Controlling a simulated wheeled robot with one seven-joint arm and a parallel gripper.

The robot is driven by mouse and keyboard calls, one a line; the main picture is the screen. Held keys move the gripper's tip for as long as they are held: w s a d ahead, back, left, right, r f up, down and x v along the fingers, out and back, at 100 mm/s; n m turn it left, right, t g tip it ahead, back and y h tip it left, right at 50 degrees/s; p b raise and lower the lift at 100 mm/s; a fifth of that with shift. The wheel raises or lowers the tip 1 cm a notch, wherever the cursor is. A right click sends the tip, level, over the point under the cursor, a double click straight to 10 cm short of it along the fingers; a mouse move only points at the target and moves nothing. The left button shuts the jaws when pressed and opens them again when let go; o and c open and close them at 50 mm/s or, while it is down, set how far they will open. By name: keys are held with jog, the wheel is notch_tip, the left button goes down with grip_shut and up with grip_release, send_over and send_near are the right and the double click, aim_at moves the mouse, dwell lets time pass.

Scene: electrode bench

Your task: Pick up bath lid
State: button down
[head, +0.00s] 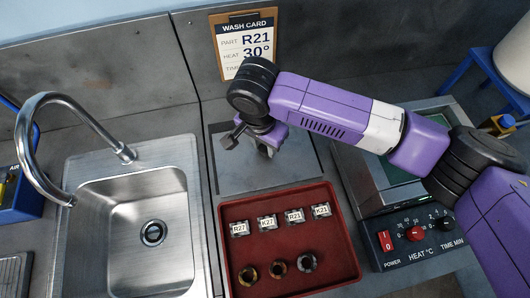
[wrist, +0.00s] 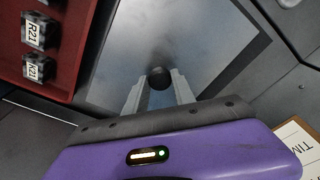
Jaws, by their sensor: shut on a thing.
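The bath lid (head: 232,178) is a flat grey metal plate behind the red tray, left of the bath. In the wrist view the lid (wrist: 200,50) shows a round black knob (wrist: 159,77). My gripper (head: 266,150) is over the lid in the head view. In the wrist view the two pale fingers of my gripper (wrist: 158,88) are shut on the knob from both sides. The arm hides part of the lid in the head view. I cannot tell whether the lid touches the surface below. The bath (head: 347,172) is partly hidden behind my arm, with a green interior showing.
The red tray (head: 290,246) in front holds several labelled blocks and 3 rings. The sink (head: 150,205) with its tall faucet (head: 62,103) is at left. The control panel (head: 423,240) is at right. A wash card (head: 243,48) stands against the back wall.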

jog(key=shift+r, duration=0.2)
notch_tip(320, 180, up, 19)
jog(key=b, duration=0.1)
notch_tip(320, 180, up, 4)
jog(key=p, duration=0.4)
send_over(265, 148)
jog(key=shift+r, duration=0.15)
dwell(1.0)
